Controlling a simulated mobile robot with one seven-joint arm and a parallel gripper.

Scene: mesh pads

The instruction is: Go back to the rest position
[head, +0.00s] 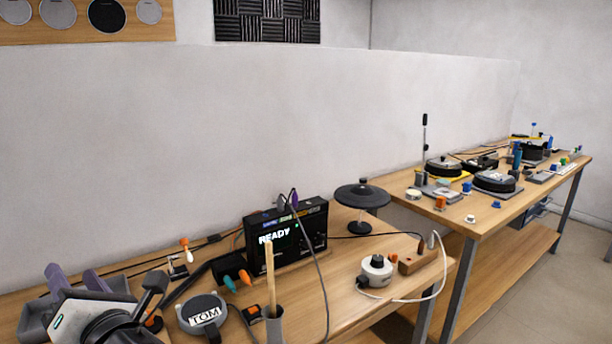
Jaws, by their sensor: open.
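My gripper (108,314) is at the bottom left of the head view, a white and black body cut off by the lower edge. It is open, and I see nothing held in it. It is over or in front of the left end of the near wooden bench (345,308), left of a round grey pad marked TOM (205,314). Its height above the bench is hard to tell. A black box (287,238) with a lit READY display stands on the bench, right of my gripper.
Close to my gripper are a grey holder with purple items (56,281), orange and teal plugs (236,280) and a cup with a stick (274,326). A dark cymbal (362,194) stands behind. A second bench (452,215) bears several devices. Floor shows at right.

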